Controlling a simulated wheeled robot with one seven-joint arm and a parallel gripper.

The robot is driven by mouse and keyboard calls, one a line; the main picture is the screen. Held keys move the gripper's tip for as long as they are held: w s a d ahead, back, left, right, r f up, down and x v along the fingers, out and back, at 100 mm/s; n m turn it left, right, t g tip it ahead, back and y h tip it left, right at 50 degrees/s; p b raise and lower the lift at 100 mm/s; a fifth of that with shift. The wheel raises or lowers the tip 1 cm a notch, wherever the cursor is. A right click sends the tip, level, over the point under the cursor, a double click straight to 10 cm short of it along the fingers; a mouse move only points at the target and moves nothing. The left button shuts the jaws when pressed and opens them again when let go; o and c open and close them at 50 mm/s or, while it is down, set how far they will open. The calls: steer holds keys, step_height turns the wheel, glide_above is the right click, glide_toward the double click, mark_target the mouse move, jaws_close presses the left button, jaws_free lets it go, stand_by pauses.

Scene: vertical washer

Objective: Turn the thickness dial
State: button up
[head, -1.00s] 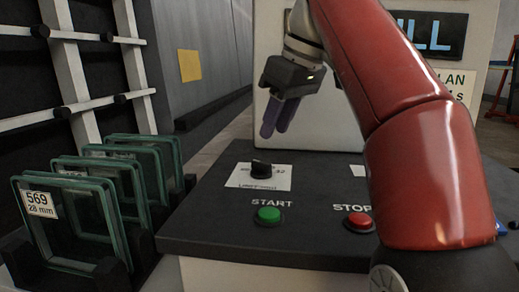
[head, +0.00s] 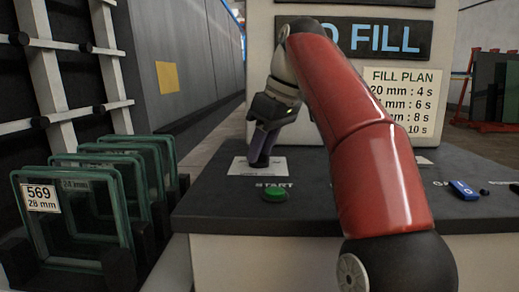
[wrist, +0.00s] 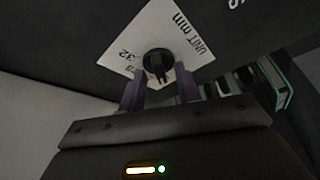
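The thickness dial (wrist: 158,64) is a black round knob on a white label plate (wrist: 180,28) marked "UNIT mm" and "32" in the wrist view. In the head view the label plate (head: 238,166) shows on the dark console top, and my gripper hides the dial. My gripper (head: 262,160) points down over the plate.
A green START button (head: 275,195) sits on the console in front of the plate. Framed glass panes (head: 85,205), one labelled "569 28 mm", stand in a rack at left. A FILL PLAN sign (head: 403,100) is behind my arm. A blue object (head: 464,190) lies at right.

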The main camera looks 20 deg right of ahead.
jaws_close()
steer(key=shift+r, duration=0.1)
steer(key=m+p, duration=0.1)
steer(key=m, duration=0.1)
steer(key=m+h, duration=0.1)
steer(key=shift+s+a+r+m+t+p, duration=0.1)
steer(key=shift+s+a+m+t+p, duration=0.05)
steer(key=shift+m+t+p, duration=0.25)
steer(key=m, duration=0.2)
steer(key=m+h+p, duration=0.1)
steer(key=shift+a+m+t+h, duration=0.15)
steer(key=shift+m+t+h, duration=0.15)
steer(key=shift+m, duration=0.1)
steer(key=m+h, duration=0.1)
steer(key=m, duration=0.3)
steer(key=shift+a+h+p, duration=0.1)
steer(key=shift+h+p, duration=0.2)
steer(key=shift+h, duration=0.1)
steer(key=shift+a+m+g+h, duration=0.1)
steer(key=shift+m+g+h, duration=0.45)
steer(key=shift+m, duration=1.45)
